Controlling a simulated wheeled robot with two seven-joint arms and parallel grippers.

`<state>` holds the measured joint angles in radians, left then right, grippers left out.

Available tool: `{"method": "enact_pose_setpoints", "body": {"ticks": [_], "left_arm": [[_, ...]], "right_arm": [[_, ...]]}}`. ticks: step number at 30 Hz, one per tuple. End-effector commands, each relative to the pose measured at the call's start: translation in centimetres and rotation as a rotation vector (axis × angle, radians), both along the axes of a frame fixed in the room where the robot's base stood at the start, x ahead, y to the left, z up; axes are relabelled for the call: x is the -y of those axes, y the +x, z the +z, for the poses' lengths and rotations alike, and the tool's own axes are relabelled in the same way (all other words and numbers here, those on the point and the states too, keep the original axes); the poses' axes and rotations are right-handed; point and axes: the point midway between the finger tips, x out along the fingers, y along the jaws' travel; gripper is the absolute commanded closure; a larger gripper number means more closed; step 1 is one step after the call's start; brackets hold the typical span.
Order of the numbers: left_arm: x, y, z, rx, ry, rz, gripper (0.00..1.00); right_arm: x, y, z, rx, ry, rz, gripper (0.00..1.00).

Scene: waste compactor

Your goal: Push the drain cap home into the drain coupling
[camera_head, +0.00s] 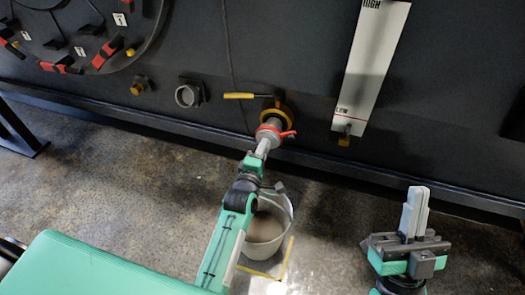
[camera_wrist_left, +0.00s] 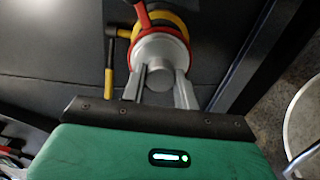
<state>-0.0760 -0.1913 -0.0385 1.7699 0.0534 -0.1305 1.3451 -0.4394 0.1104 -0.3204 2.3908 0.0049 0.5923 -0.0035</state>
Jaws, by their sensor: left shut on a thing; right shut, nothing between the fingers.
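The drain coupling (camera_head: 278,113) sticks out low on the dark machine wall, with a yellow collar and a red ring with a lever. The same red ring (camera_wrist_left: 187,39) shows in the left wrist view. The silver drain cap (camera_head: 266,134) is at the coupling's mouth, and its round face (camera_wrist_left: 160,50) lies inside the red ring. My left gripper (camera_head: 263,146) is shut on the cap's grey knob (camera_wrist_left: 158,79), in line with the coupling. How deep the cap sits is hidden. My right gripper (camera_head: 414,211) is shut and empty, fingers up, away from the wall.
A yellow valve handle (camera_head: 238,95) is just left of the coupling. A white bucket (camera_head: 288,222) with greyish contents stands on the floor below, beside my left arm. A white level gauge (camera_head: 370,65) is on the wall to the right. Floor between bucket and right gripper is clear.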

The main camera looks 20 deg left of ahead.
Motion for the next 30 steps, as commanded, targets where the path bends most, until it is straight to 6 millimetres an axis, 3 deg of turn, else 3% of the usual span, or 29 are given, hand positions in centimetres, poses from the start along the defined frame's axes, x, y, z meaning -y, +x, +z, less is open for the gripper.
{"method": "enact_pose_setpoints", "body": {"ticks": [6, 7, 10, 16, 18, 30], "left_arm": [[-0.02, 0.10, 0.23, 0.005, 0.000, 0.000, 0.99], [-0.02, 0.11, 0.24, 0.005, 0.000, 0.000, 0.64], [-0.02, 0.10, 0.20, 0.004, 0.000, 0.000, 0.45], [-0.02, 0.07, 0.14, 0.003, 0.000, 0.000, 0.45], [-0.02, 0.04, 0.05, 0.001, 0.000, 0.000, 0.34], [-0.04, -0.68, 0.26, 0.001, 0.001, 0.000, 0.34]], "right_arm": [[0.00, 0.00, 0.00, 0.000, 0.000, 0.000, 1.00], [0.00, 0.00, 0.00, 0.000, 0.000, 0.000, 1.00], [0.00, 0.00, 0.00, 0.000, 0.000, 0.000, 1.00], [0.00, 0.00, 0.00, 0.000, 0.000, 0.000, 1.00], [0.00, -0.01, -0.01, 0.000, 0.000, 0.000, 1.00], [0.00, -0.01, 0.62, 0.000, 0.000, 0.000, 1.00]]}}
